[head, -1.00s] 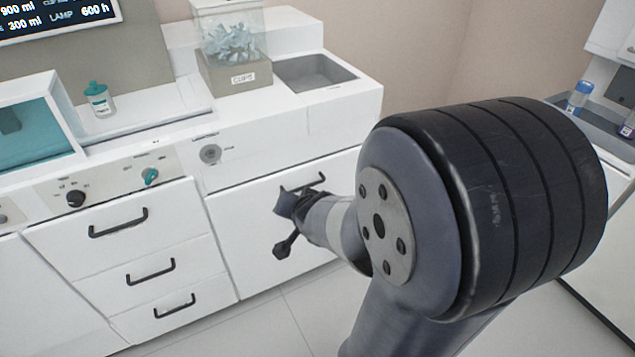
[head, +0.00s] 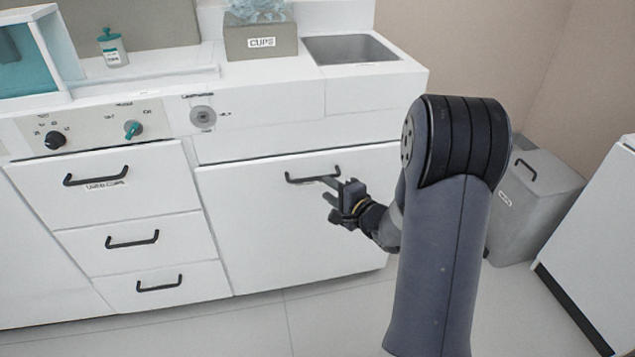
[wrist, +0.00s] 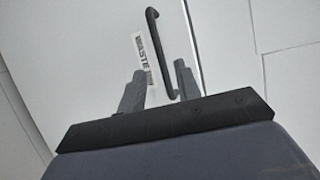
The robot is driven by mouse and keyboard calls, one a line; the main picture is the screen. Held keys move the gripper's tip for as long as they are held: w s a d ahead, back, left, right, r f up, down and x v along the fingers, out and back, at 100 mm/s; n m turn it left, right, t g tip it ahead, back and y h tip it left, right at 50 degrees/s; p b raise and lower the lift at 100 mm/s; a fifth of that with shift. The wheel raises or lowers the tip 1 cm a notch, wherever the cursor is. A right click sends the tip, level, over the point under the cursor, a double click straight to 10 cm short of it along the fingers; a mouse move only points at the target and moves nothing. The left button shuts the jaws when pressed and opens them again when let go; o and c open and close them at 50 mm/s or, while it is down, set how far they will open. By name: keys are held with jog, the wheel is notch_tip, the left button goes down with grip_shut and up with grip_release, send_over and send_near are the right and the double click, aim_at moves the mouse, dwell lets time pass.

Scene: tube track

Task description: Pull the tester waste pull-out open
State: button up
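The waste pull-out (head: 270,230) is a wide white front under the counter and looks shut. Its black bar handle (head: 312,178) is near the top edge. My gripper (head: 328,190) is at the right end of this handle, with its fingers apart. In the wrist view a label reading WASTE (wrist: 142,58) shows beside the handle (wrist: 162,50). The two fingers of my gripper (wrist: 159,78) are open, and the handle's near end appears between them. I cannot tell whether a finger touches it.
Drawers with black handles (head: 133,241) stand to the left, the top one labelled for used cups. A grey bin (head: 535,200) stands at the right by a white cabinet (head: 600,240). The counter holds a sink (head: 350,50) and a cups box (head: 260,40). The floor in front is clear.

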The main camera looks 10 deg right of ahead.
aim_at(313, 179)
jog(key=b+x, duration=0.2)
jog(key=x, duration=0.6)
grip_shut()
dwell(0.5)
